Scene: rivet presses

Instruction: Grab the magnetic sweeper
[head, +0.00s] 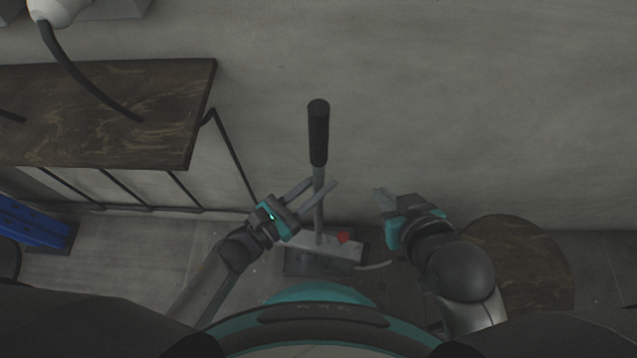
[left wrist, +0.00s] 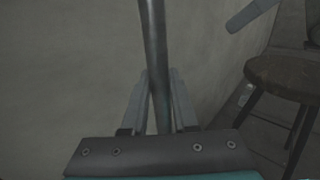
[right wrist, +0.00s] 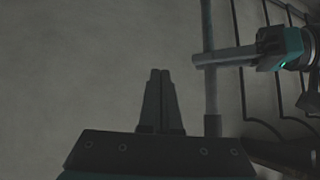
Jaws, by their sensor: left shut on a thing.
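The magnetic sweeper stands upright near the wall, with a black grip (head: 318,135) on top, a grey metal pole (head: 319,210) and a flat grey base (head: 338,247) on the floor. My left gripper (head: 322,185) is shut on the pole below the black grip. In the left wrist view the pole (left wrist: 155,60) runs between the two fingers (left wrist: 158,100). My right gripper (head: 380,192) is to the right of the pole, apart from it. In the right wrist view its fingers (right wrist: 160,100) are together with nothing between them.
A dark wooden table (head: 110,110) with thin metal legs stands at the left. A round wooden stool (head: 520,260) is at the right, close to my right arm. A blue object (head: 35,222) lies at the far left. A small red part (head: 343,237) shows on the sweeper's base.

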